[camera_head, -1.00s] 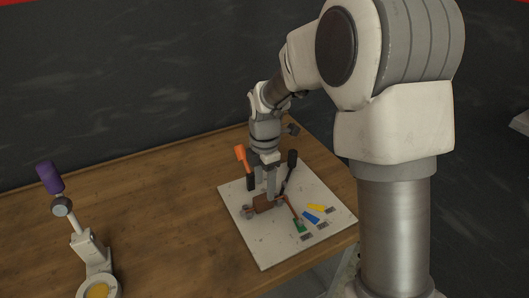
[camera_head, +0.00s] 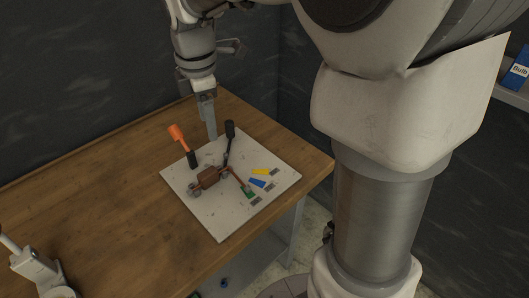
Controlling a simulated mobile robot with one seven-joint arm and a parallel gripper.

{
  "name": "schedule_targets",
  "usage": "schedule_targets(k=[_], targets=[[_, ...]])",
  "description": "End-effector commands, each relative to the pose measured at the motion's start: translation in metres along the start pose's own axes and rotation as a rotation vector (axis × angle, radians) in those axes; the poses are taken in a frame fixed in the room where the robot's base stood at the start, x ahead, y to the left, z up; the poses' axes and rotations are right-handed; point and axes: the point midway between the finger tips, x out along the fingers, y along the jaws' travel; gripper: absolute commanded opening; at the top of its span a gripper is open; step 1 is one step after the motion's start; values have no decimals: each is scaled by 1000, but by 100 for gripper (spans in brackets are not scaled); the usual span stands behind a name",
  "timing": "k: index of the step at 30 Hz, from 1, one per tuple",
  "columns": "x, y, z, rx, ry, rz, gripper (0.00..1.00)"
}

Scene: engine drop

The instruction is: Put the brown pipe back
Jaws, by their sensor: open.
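The brown pipe (camera_head: 208,178) lies on the white board (camera_head: 226,222) on the wooden table, toward the board's left half. Grey metal ends show beside it. A thin brown piece (camera_head: 238,178) runs from near it to a green part (camera_head: 248,192). I cannot tell whether the pipe is seated in anything. My gripper (camera_head: 211,136) is open and empty, pointing down above the board's back edge, apart from the pipe.
An orange-handled tool (camera_head: 178,136) and a black-handled tool (camera_head: 229,130) stand up near the pipe. Yellow (camera_head: 260,172) and blue (camera_head: 257,183) pieces lie at the board's right. A white stand (camera_head: 36,266) is at the table's near left. The table's left part (camera_head: 100,190) is clear.

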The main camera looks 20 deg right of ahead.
Motion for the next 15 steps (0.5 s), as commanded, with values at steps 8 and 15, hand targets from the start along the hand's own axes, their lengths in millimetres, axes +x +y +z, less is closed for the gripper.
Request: schedule_targets(k=[8, 15], targets=[[-46, -75, 32, 630, 37, 164, 67], [-56, -139, 51, 1167, 155, 277, 67]])
